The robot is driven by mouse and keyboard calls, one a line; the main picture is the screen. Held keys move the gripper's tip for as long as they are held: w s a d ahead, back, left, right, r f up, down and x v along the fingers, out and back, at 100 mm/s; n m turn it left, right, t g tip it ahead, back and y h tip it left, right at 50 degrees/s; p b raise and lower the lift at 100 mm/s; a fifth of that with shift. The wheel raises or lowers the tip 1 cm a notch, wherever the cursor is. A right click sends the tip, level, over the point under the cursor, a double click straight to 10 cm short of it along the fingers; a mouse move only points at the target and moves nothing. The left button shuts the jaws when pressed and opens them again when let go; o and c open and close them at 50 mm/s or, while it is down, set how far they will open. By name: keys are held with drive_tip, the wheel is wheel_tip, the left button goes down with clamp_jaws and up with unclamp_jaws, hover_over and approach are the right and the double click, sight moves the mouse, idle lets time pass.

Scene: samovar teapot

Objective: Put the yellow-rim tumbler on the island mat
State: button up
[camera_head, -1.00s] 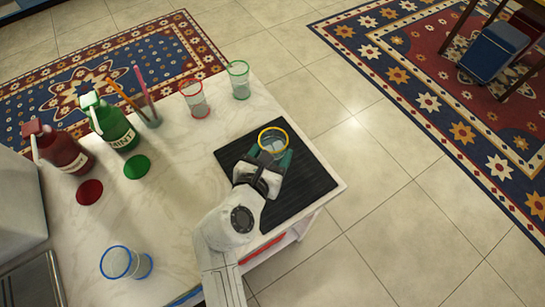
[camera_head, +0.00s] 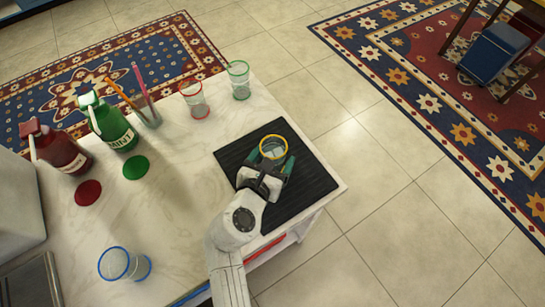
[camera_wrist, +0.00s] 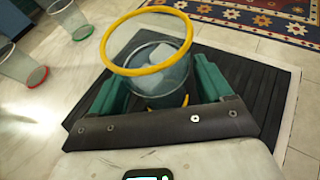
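The yellow-rim tumbler (camera_head: 273,147) is clear, with pale blocks inside, and appears upright over the far part of the dark ribbed island mat (camera_head: 310,180). In the wrist view the tumbler (camera_wrist: 160,75) is between the green fingers of my gripper (camera_wrist: 160,80), and its lower end seems to rest on the mat (camera_wrist: 265,95). My gripper (camera_head: 273,162) also shows in the head view. The fingers stand on either side of the tumbler and look spread a little wider than its body. The tumbler's near lower side is partly hidden by my gripper.
Red-rim (camera_head: 194,100) and green-rim (camera_head: 238,80) tumblers stand at the counter's far edge. A blue-rim tumbler (camera_head: 123,264) is at the near left. Red (camera_head: 62,152) and green (camera_head: 113,128) bottles, a straw holder (camera_head: 148,115) and coasters (camera_head: 88,192) occupy the left side. The counter's middle is clear.

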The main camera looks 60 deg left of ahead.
drive_tip(key=shift+o, duration=0.7)
drive_tip(key=shift+r, duration=0.1)
drive_tip(key=shift+s+d+r, duration=0.1)
drive_tip(key=v, duration=1.1)
drive_tip(key=shift+s+d+r, duration=0.2)
drive_tip(key=shift+r, duration=0.05)
